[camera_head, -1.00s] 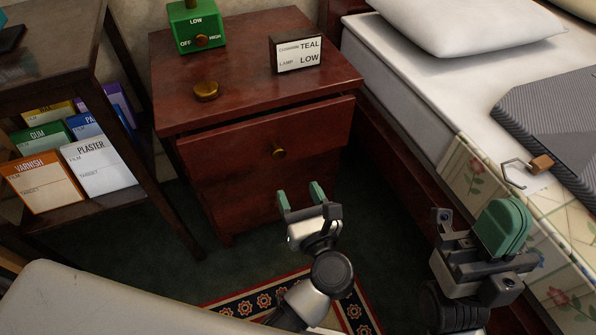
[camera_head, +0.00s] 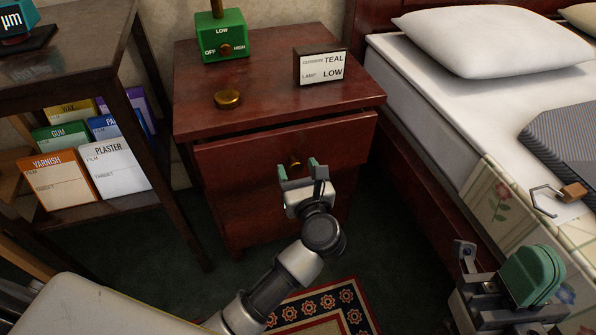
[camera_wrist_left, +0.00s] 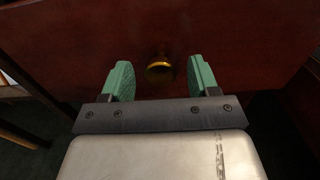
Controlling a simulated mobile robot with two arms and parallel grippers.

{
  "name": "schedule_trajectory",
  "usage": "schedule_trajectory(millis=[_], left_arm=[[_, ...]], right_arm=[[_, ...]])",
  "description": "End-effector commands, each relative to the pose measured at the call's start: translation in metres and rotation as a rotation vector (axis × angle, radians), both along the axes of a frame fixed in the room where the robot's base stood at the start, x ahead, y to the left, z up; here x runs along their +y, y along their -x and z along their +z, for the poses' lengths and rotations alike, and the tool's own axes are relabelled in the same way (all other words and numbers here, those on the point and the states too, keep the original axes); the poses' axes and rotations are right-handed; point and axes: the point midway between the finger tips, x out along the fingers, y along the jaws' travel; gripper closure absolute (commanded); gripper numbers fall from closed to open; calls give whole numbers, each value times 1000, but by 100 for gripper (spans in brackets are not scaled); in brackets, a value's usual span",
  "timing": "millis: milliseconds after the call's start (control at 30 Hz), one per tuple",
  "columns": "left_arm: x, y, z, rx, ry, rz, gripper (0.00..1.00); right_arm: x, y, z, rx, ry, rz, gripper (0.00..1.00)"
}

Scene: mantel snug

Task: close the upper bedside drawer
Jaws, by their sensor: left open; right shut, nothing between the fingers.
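The upper bedside drawer (camera_head: 340,140) is a dark red wooden front, pulled out a little, with a dark gap under the nightstand top (camera_head: 290,110). Its round brass knob (camera_head: 294,163) shows just beyond my left gripper (camera_head: 297,172). My left gripper is open, with green fingertips pointing at the drawer front. In the left wrist view the knob (camera_wrist_left: 159,68) lies between and ahead of the two fingers (camera_wrist_left: 160,82), and the drawer front (camera_wrist_left: 250,40) fills the background. I cannot tell if the fingers touch it. My right gripper (camera_head: 532,275) is shut and empty, beside the bed.
On the nightstand stand a green lamp base (camera_head: 222,36), a sign (camera_head: 321,67) and a brass disc (camera_head: 227,99). A shelf table (camera_head: 75,60) with several labelled packets is at left. The bed (camera_head: 450,110) is at right. A patterned rug (camera_head: 325,310) lies on the floor.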

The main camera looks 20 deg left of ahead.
Motion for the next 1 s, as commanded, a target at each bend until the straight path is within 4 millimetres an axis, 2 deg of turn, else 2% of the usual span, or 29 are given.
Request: schedule_trajectory(millis=[167, 500, 567, 667, 900, 1000], left_arm=[[0, 0, 0, 1, -1, 0, 41], [0, 0, 0, 1, -1, 0, 93], [0, 0, 0, 1, -1, 0, 100], [1, -1, 0, 1, -1, 1, 100], [19, -30, 0, 0, -2, 2, 100], [23, -34, 0, 0, -2, 0, 100]], right_arm=[[0, 0, 0, 0, 0, 0, 100], [0, 0, 0, 0, 0, 0, 100], [0, 0, 0, 0, 0, 0, 100], [0, 0, 0, 0, 0, 0, 100], [0, -1, -1, -1, 1, 0, 100], [0, -1, 1, -5, 1, -1, 100]])
